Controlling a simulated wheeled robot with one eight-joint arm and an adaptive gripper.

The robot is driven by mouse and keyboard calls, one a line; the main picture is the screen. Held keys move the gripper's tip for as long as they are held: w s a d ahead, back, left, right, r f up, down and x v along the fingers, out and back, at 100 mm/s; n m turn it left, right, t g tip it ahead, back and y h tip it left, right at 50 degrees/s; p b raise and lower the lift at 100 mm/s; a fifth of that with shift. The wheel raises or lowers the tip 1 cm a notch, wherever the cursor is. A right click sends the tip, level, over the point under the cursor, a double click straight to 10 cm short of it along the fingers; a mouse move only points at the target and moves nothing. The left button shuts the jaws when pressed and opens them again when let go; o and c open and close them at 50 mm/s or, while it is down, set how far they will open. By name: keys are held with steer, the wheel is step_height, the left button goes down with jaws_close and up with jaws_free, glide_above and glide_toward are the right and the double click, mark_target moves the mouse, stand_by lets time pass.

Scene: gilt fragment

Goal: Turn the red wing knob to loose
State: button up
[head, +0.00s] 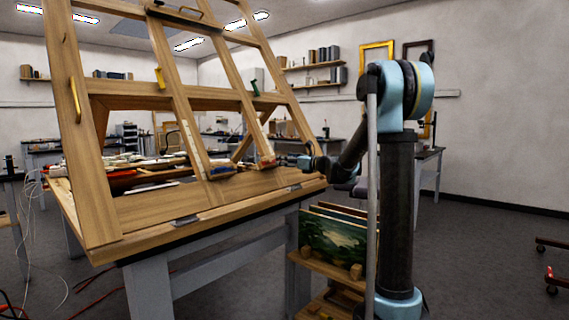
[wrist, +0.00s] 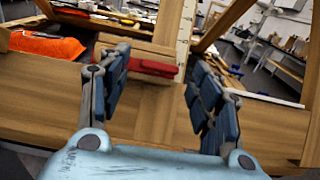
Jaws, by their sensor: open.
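The red wing knob (wrist: 150,68) shows in the wrist view as a red bar lying roughly crosswise on a wooden part of the frame. It appears between my gripper's fingertips (wrist: 160,78) in the picture, closer to the left finger. The two dark, padded fingers are wide apart and hold nothing. I cannot tell how far the knob is from the fingers in depth. In the head view, my gripper (head: 296,161) is at the lower right of the large wooden frame (head: 130,208), beside a small red part (head: 267,161).
A yellow knob (head: 160,77) and a green knob (head: 254,88) sit higher on the frame. An orange bag (wrist: 45,46) lies at the wrist view's left. Below the bench stands a shelf with paintings (head: 335,240). Wooden bars surround my gripper.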

steer(key=shift+w+a, duration=0.45)
steer(key=shift+a, duration=0.1)
steer(key=shift+c, duration=0.5)
steer(key=c, duration=1)
steer(key=shift+o, duration=0.2)
